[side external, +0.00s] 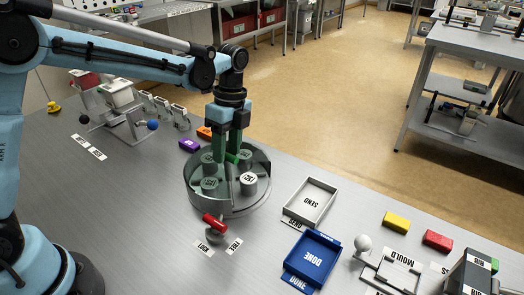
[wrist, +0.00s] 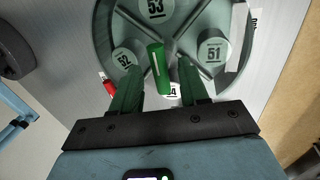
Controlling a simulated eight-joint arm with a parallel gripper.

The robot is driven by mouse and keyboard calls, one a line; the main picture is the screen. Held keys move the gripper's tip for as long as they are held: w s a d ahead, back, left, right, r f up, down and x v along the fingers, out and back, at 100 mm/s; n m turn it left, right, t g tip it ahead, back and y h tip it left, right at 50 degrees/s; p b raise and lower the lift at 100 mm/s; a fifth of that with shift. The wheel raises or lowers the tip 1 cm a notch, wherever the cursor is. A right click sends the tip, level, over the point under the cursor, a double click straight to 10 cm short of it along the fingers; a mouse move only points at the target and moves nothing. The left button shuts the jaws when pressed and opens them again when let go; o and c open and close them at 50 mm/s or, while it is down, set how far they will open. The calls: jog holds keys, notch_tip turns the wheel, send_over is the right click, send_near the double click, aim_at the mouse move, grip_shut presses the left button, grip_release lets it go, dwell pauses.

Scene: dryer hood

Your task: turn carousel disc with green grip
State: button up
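The carousel disc (wrist: 185,28) is a grey round turntable with thin dividers and several numbered round pucks; it also shows in the side external view (side external: 228,201). The green grip (wrist: 158,68) stands up from the disc near its middle in the wrist view. My gripper (wrist: 160,72) points down over the disc with its dark green fingers apart. The grip shows between the fingers, closer to the left one, with gaps visible on both sides. In the side external view, my gripper (side external: 231,152) reaches down inside the hood, and the fingers partly hide the grip.
A red-handled lever (side external: 214,221) with two white labels stands at the carousel's front. A white tray (side external: 309,204) and a blue tray (side external: 312,258) lie to its right. Purple (side external: 189,145) and orange (side external: 205,132) blocks lie behind it.

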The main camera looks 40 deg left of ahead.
notch_tip(320, 180, up, 12)
jog(key=w, duration=0.2)
jog(key=shift+w, duration=0.2)
dwell(0.4)
jog(key=s+a+f+n+t, duration=0.2)
jog(key=s+f+n+t, duration=0.1)
jog(key=s+n, duration=0.4)
jog(key=s+a+f+n+t, duration=0.3)
jog(key=s+n+t, duration=0.3)
jog(key=n, duration=0.5)
jog(key=shift+s+f, duration=0.3)
jog(key=shift+s, duration=0.7)
